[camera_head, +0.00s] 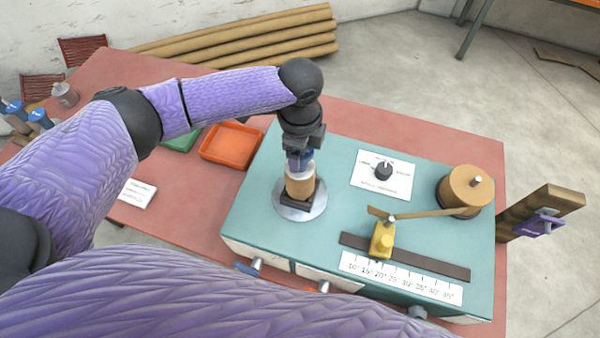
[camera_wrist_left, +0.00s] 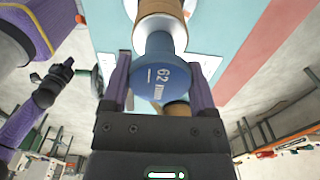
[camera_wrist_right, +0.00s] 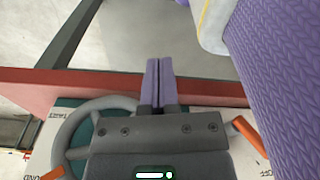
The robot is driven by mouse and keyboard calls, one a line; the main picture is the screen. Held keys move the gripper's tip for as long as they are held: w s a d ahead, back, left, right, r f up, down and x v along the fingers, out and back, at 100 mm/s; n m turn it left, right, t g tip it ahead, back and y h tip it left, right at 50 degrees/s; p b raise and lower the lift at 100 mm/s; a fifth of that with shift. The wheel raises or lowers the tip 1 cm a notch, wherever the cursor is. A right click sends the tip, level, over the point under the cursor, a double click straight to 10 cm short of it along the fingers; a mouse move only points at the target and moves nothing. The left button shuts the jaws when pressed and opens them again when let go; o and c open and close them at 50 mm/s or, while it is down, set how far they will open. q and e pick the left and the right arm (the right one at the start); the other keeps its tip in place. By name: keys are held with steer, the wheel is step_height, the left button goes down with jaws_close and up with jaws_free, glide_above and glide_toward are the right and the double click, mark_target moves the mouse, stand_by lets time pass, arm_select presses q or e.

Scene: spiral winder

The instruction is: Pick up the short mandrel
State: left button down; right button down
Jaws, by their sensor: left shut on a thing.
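A mandrel with a blue end cap marked "62 mm" (camera_wrist_left: 160,86) is between the fingers of my left gripper (camera_wrist_left: 160,92) in the left wrist view. Brown paper tube (camera_wrist_left: 160,8) surrounds its body. In the head view my left gripper (camera_head: 302,158) comes down from above onto the mandrel's blue top, and the brown-wrapped part (camera_head: 300,183) stands upright over a round metal plate (camera_head: 288,211) on the teal winder. I cannot tell whether it is lifted. My right gripper (camera_wrist_right: 160,66) is shut and empty; it is outside the head view.
The teal winder (camera_head: 330,245) carries a paper roll (camera_head: 466,190), a yellow guide (camera_head: 383,240) and an angle scale (camera_head: 400,278). An orange tray (camera_head: 231,146) and blue-topped mandrels (camera_head: 38,116) lie left on the red table (camera_head: 190,195). A handwheel (camera_wrist_right: 75,125) is under my right gripper.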

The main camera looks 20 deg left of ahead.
arm_select(q)
steer(key=shift+r, duration=0.15)
step_height(320, 180, up, 10)
steer(key=shift+f, duration=0.15)
step_height(320, 180, up, 5)
steer(key=p, duration=0.6)
steer(key=shift+p, duration=0.35)
